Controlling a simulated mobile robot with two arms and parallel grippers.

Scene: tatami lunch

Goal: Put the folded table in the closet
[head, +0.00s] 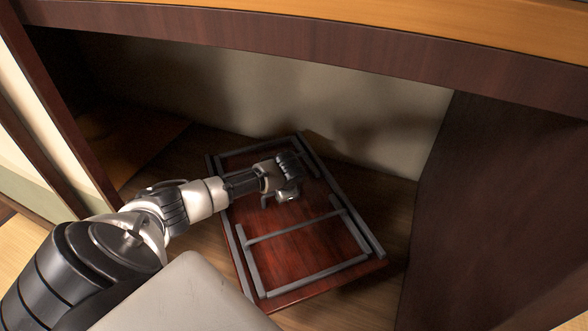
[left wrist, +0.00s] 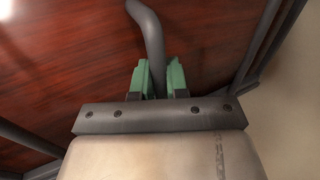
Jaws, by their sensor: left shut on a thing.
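The folded table (head: 295,241) has a reddish-brown top and grey metal legs folded flat against its underside. It lies inside the closet (head: 370,120), low over the wooden closet floor, underside up and slightly tilted. My left gripper (head: 287,193) reaches in from the left over the table's middle. In the left wrist view, my left gripper's green fingertips (left wrist: 159,78) are shut on a grey bar (left wrist: 150,35) of the table, with the table's red wood (left wrist: 70,70) behind it. Whether the table touches the floor all along is hard to tell. My right gripper is in neither view.
A dark wooden beam (head: 300,42) runs across the top of the closet opening. A dark panel (head: 490,210) stands close on the right. A post (head: 65,105) stands on the left. Bare closet floor (head: 165,160) shows left of the table.

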